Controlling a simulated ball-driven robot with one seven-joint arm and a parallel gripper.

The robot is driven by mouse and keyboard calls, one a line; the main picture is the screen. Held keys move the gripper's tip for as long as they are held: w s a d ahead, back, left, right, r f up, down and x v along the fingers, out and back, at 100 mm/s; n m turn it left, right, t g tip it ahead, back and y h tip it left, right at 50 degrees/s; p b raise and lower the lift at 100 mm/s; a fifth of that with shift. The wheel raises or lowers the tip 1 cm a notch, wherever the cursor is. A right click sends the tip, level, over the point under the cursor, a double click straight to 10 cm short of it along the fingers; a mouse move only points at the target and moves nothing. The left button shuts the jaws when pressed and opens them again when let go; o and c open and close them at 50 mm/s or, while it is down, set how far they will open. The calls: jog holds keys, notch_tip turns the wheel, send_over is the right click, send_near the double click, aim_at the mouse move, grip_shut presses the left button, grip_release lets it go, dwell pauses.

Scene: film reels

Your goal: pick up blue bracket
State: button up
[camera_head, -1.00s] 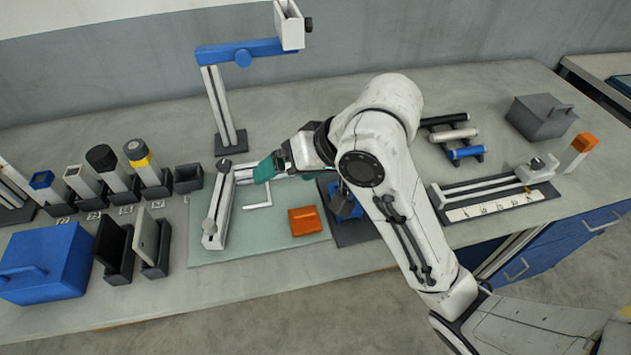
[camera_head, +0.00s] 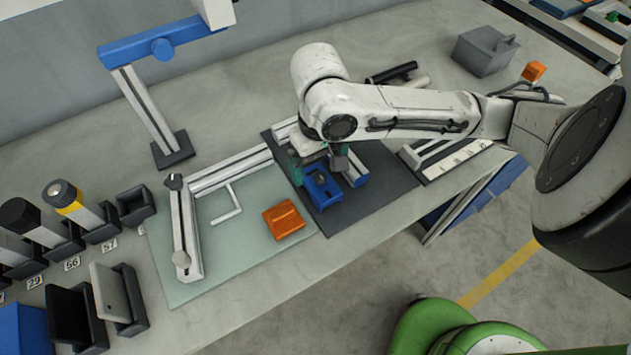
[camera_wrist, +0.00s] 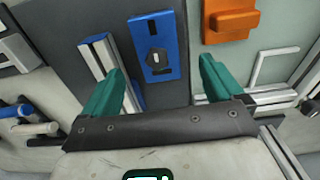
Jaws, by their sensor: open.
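The blue bracket (camera_head: 323,188) lies on the dark mat (camera_head: 375,195), just beyond my gripper. In the wrist view the blue bracket (camera_wrist: 159,45) is a flat blue plate with a dark raised centre and a slot. My gripper (camera_head: 320,165) is above the mat at the bracket's upper end. In the wrist view my gripper (camera_wrist: 162,68) shows two green fingers spread wide with nothing between them. The bracket lies ahead of the gap between the fingers, apart from both.
A grey rail with a blue face (camera_wrist: 103,62) lies beside the bracket. A blue-armed stand (camera_head: 150,110) rises at the back left.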

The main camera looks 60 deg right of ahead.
aim_at(321, 176)
notch_tip(321, 176, down, 2)
jog(key=shift+s+f, duration=0.15)
jog(key=shift+f, duration=1.2)
jog(key=shift+s+f, duration=0.1)
jog(key=shift+f, duration=1.25)
jog(key=c, duration=1.3)
jog(key=shift+o, duration=0.2)
jog(key=shift+r, duration=0.1)
